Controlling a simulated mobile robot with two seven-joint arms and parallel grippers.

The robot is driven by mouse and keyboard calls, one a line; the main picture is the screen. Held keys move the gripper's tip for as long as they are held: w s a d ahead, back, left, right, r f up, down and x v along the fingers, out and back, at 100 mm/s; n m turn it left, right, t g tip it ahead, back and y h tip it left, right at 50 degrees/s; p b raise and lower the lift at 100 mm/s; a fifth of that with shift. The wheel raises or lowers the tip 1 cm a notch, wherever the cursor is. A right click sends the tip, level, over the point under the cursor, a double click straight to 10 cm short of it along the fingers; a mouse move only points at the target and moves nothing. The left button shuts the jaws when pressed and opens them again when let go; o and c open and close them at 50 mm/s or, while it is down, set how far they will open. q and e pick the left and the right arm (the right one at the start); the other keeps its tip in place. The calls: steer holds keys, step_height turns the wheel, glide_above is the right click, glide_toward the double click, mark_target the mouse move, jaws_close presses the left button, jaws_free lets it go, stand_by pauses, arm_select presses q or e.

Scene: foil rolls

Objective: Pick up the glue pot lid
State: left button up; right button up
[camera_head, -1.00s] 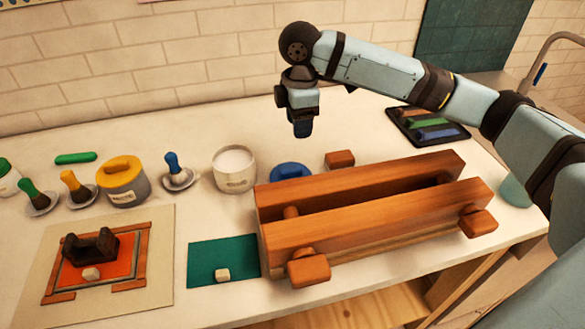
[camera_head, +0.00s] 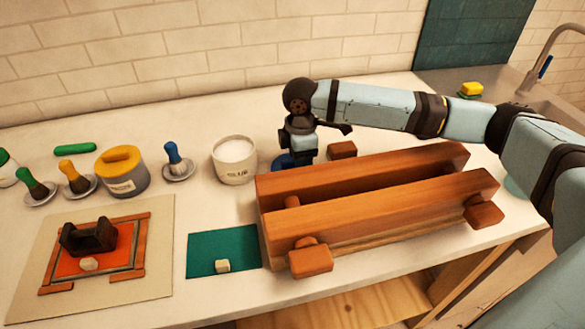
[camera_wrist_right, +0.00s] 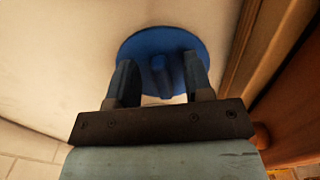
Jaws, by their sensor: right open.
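The blue glue pot lid (camera_head: 281,161) lies on the table just right of the white glue pot (camera_head: 234,161), mostly hidden by my right gripper (camera_head: 297,160) in the head view. In the right wrist view the round lid (camera_wrist_right: 160,42) shows with its raised centre knob between the two fingers. My right gripper (camera_wrist_right: 160,80) is open and points down, its fingers on either side of the knob. Whether the fingertips touch the lid, I cannot tell. My left gripper is not in view.
A long wooden press (camera_head: 370,195) stands close in front and to the right of the lid, with a wooden block end (camera_head: 342,150) beside the gripper. A yellow-lidded pot (camera_head: 122,172) and several brushes stand left. A green mat (camera_head: 222,245) lies in front.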

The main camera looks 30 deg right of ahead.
steer(key=shift+f, duration=0.1)
jaws_close()
